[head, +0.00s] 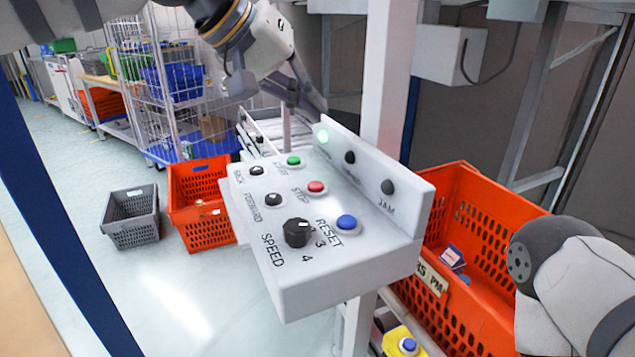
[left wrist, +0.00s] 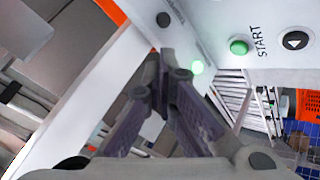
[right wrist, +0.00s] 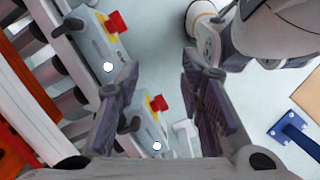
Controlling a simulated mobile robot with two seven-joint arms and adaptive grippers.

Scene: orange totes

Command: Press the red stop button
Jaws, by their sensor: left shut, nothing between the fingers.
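The red stop button (head: 317,187) sits on the top face of the white control panel (head: 345,279), beside the printed word STOP, between the green START button (head: 293,160) and the blue RESET button (head: 347,223). My left gripper (head: 318,112) is behind the panel's far end, above and apart from the red button. In the left wrist view its fingers (left wrist: 167,62) meet at the tips with nothing between them; the green button (left wrist: 239,47) shows there, but the red one does not. My right gripper (right wrist: 158,82) has its fingers apart and empty, away from the panel.
The panel's raised back plate (head: 405,205) carries a lit green lamp (head: 323,136) and dark lamps. A black SPEED knob (head: 297,232) stands on the panel. Orange totes (head: 203,229) and a grey crate (head: 131,232) are around it. Red knobs on yellow (right wrist: 117,22) show below my right gripper.

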